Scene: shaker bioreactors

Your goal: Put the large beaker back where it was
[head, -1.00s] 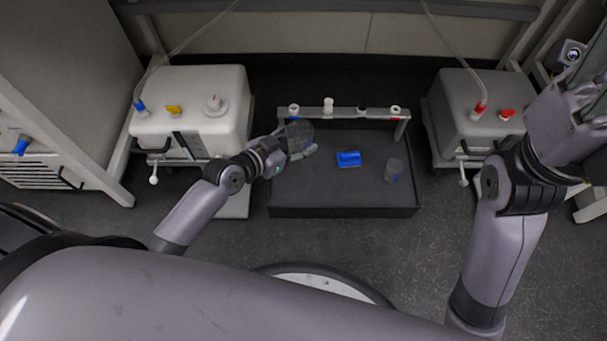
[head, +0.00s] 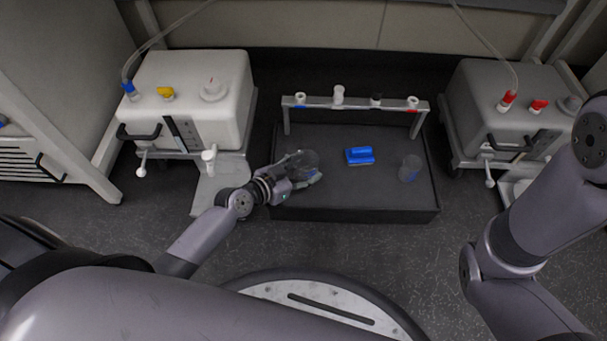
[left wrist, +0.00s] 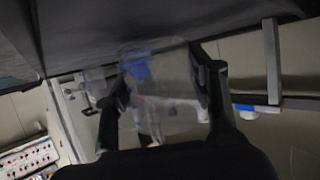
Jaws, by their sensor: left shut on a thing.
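The large clear beaker (head: 303,163) is held tilted at the left side of the dark tray (head: 400,205). My left gripper (head: 301,180) is shut around it. In the left wrist view the beaker (left wrist: 160,85) sits between the two dark fingers (left wrist: 167,98), with a blue patch on its see-through wall. Whether the beaker touches the tray cannot be told. My right arm shows at the right edge of the head view, but its gripper is outside the picture.
A blue block-like object (head: 360,155) and a smaller clear beaker (head: 410,168) stand on the tray. A metal rail (head: 357,102) with several caps spans the tray's back. The tray's front middle is clear.

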